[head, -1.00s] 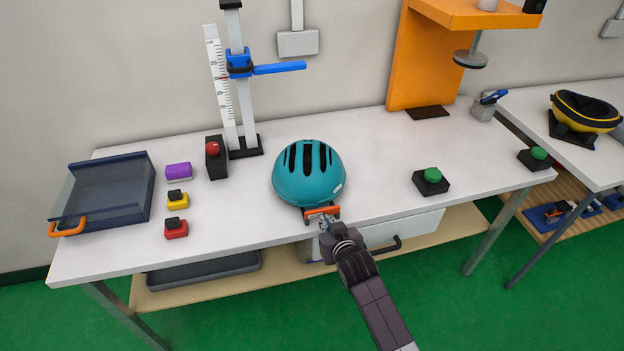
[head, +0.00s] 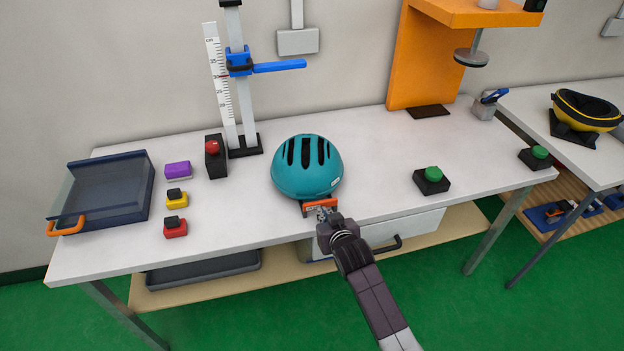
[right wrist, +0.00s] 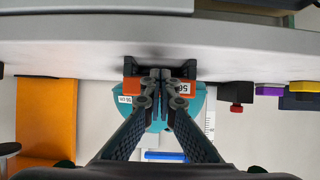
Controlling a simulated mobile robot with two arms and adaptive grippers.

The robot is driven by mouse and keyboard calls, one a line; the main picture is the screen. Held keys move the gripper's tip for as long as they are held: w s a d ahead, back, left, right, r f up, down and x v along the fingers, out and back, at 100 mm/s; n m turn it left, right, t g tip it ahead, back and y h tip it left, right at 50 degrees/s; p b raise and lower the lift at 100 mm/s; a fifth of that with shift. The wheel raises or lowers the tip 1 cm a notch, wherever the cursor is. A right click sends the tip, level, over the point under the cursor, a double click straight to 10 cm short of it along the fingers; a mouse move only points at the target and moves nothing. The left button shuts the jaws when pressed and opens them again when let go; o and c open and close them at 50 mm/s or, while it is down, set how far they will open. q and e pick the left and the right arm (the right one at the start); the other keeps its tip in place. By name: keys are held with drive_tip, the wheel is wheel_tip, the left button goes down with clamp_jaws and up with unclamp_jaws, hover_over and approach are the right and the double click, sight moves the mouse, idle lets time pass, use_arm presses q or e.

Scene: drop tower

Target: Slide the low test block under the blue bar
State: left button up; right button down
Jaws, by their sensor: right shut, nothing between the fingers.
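The low test block carries a teal helmet (head: 307,167) on a black base with an orange front (head: 312,209). The bar sticks out to the right from an upright post, well above the table. My right gripper (head: 325,212) is shut and empty, its tips against or very close to the orange front. In the right wrist view, the shut fingertips (right wrist: 160,74) overlap the middle of the orange front; contact is unclear. My left gripper is out of view.
A white scale (head: 219,85) stands beside the post. A black box with a red button (head: 213,148) is left of the post. A green button (head: 433,174) is right; the tabletop behind the helmet is clear.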

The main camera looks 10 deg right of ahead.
sight(321, 204)
drive_tip(key=shift+w+b, duration=0.85)
drive_tip(key=shift+w, duration=1.45)
drive_tip(key=shift+w, duration=0.15)
drive_tip(key=shift+w+f+b, duration=0.1)
drive_tip(key=shift+w+b, duration=1.8)
drive_tip(key=shift+w, duration=1)
drive_tip(key=shift+w+a, duration=0.1)
drive_tip(key=shift+w, duration=0.35)
